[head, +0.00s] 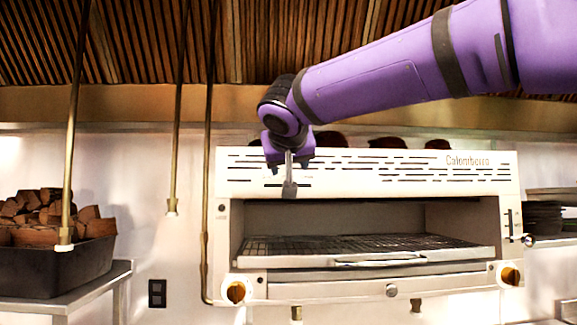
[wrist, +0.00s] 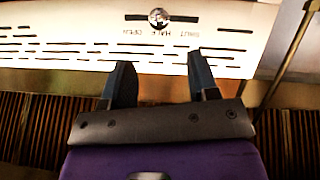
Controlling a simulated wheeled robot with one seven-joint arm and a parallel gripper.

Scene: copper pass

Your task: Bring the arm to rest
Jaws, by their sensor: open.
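My arm (head: 380,85) is purple with dark bands and reaches in from the upper right in the head view. My gripper (head: 289,188) hangs in front of the upper left front panel of the white oven (head: 400,165), pointing down. In the wrist view my gripper (wrist: 163,75) shows two dark fingers standing apart with nothing between them. Beyond the fingertips is the slotted panel with a round knob (wrist: 159,17) and the words SHUT, HALF and OPEN, seen upside down. I cannot tell how near the fingertips are to the panel.
The oven's chamber is open in front, with a dark wire rack (head: 370,244) inside. Brass-ended rods (head: 173,150) hang at the left. A black bin of wood chunks (head: 60,265) stands on a left-hand table. Dark plates (head: 541,218) are stacked at the right.

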